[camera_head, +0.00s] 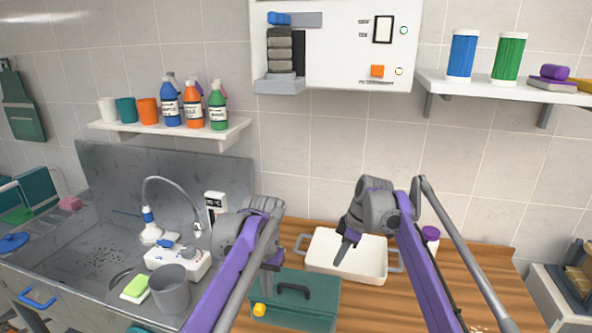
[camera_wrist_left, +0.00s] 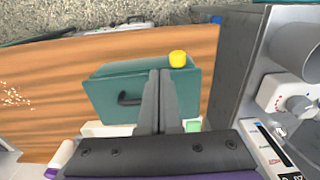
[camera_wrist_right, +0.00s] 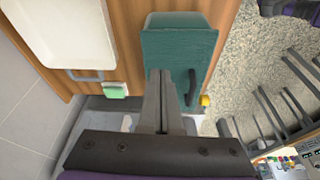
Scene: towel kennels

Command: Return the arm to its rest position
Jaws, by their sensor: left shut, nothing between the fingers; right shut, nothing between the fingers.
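My left gripper (camera_head: 268,282) points down over the teal box (camera_head: 310,315), its fingers together and empty. In the left wrist view its closed fingers (camera_wrist_left: 160,74) overlap the same box, which has a black handle and a yellow knob. My right gripper (camera_head: 342,252) hangs in front of the white basin (camera_head: 375,276), angled down, also shut with nothing held. In the right wrist view its closed fingers (camera_wrist_right: 160,74) overlap the teal box's edge. Whether either gripper touches anything below is not clear, but both appear raised above the counter.
A grey sink (camera_head: 75,262) with a tap and grey cup (camera_head: 171,291) lies left. A purple-capped bottle (camera_head: 431,238) stands behind my right arm. Shelves with bottles and canisters, plus a white dispenser (camera_head: 340,45), are on the wall.

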